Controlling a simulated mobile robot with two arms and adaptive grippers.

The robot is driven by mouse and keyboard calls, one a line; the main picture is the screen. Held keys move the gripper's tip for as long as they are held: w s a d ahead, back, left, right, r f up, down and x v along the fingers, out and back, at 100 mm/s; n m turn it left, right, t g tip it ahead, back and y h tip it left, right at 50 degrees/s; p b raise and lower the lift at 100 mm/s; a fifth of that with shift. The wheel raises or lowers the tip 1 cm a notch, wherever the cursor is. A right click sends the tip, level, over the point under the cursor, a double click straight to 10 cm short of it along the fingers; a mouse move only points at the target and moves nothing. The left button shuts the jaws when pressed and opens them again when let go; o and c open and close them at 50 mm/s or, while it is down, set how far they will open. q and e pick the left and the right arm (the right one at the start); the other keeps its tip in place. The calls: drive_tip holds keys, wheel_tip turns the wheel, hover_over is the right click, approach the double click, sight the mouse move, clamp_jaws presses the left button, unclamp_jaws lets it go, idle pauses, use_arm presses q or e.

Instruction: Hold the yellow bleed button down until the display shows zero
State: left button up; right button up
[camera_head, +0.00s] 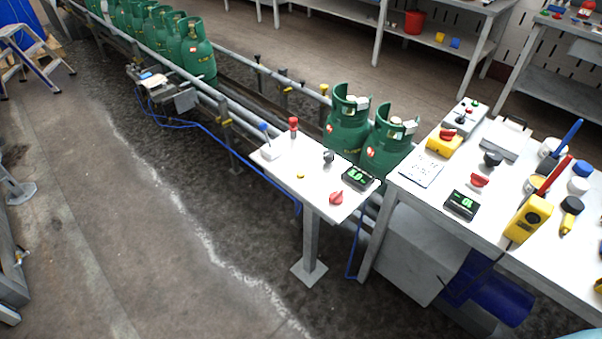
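A small yellow button (300,176) sits on the white top of the control stand (322,213), toward its front left edge. Nothing touches it. A black display (357,177) with green digits stands at the right end of the same top. Its digits are small, look tilted and may read about 8.0. Another black display (461,203) with green digits lies on the white table to the right, and its reading is unclear. Neither of my grippers is in view.
Green cylinders (347,128) stand on the conveyor behind. The white table (420,200) is crowded. Floor in front (150,220) is clear.

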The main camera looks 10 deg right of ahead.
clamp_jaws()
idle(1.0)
